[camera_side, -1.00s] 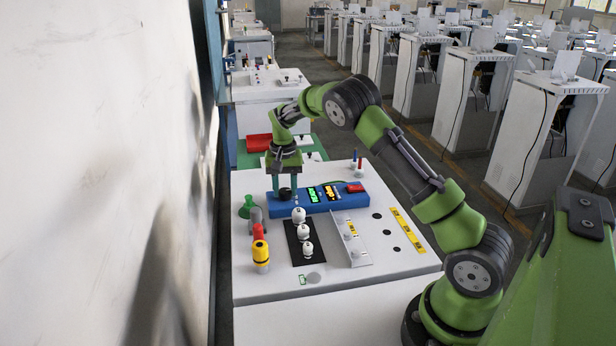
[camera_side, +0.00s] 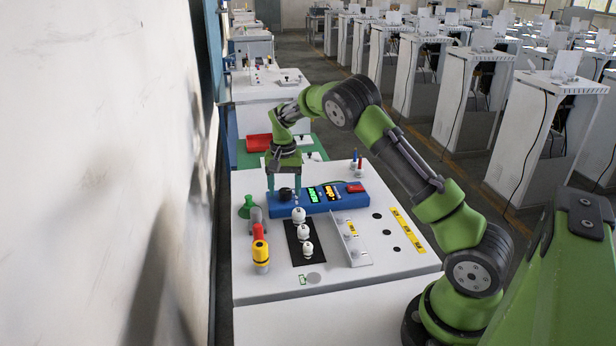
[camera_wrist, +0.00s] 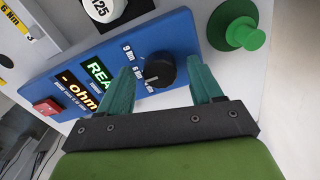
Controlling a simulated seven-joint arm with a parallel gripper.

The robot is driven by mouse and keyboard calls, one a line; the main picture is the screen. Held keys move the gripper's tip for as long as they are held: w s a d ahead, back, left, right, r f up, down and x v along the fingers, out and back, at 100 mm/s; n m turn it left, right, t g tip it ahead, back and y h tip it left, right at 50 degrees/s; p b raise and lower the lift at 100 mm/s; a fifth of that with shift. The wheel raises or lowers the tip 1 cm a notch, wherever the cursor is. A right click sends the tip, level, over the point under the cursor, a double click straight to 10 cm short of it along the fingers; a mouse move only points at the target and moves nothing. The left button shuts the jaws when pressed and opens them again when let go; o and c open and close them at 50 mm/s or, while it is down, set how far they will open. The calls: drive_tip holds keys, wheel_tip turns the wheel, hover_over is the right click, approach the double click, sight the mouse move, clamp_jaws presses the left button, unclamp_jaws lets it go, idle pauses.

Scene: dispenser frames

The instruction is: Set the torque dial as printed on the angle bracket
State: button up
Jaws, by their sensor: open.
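The torque dial is a black knob (camera_wrist: 160,70) on the blue box (camera_wrist: 178,33), also seen in the side view (camera_side: 285,194). Its white mark points to the lower left in the wrist view. A "9 Nm" print shows beside it; other scale prints are partly hidden by a finger. The grey angle bracket (camera_side: 350,243) carries a yellow label, which reads "6 Nm" in the wrist view (camera_wrist: 14,20). My gripper (camera_wrist: 162,72) is open, its teal fingers on either side of the dial with gaps to it. It also shows over the box in the side view (camera_side: 284,184).
The box has a lit green display (camera_wrist: 98,74), an orange one (camera_wrist: 77,90) and a red button (camera_wrist: 47,106). A green knob-like piece (camera_wrist: 240,34) stands beside it. White round pieces on a black mat (camera_side: 291,252) and a yellow-red bottle (camera_side: 260,252) stand nearby.

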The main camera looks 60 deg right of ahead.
sight(286, 190)
wheel_tip(286, 190, up, 17)
idle(0.6)
drive_tip(key=shift+f, duration=0.1)
drive_tip(key=s+a+r+n+t+y, duration=0.1)
drive_tip(key=s+a+n+t, duration=0.2)
drive_tip(key=s+a, duration=0.7)
drive_tip(key=s+a+r+n+t+y, duration=0.1)
drive_tip(key=s+a+n+t, duration=0.3)
drive_tip(key=s+a, duration=0.6)
drive_tip(key=s+r, duration=0.1)
drive_tip(key=s, duration=0.5)
drive_tip(key=shift+s+a, duration=0.15)
drive_tip(key=shift+s, duration=0.05)
drive_tip(key=shift+o, duration=0.3)
drive_tip(key=shift+r, duration=0.1)
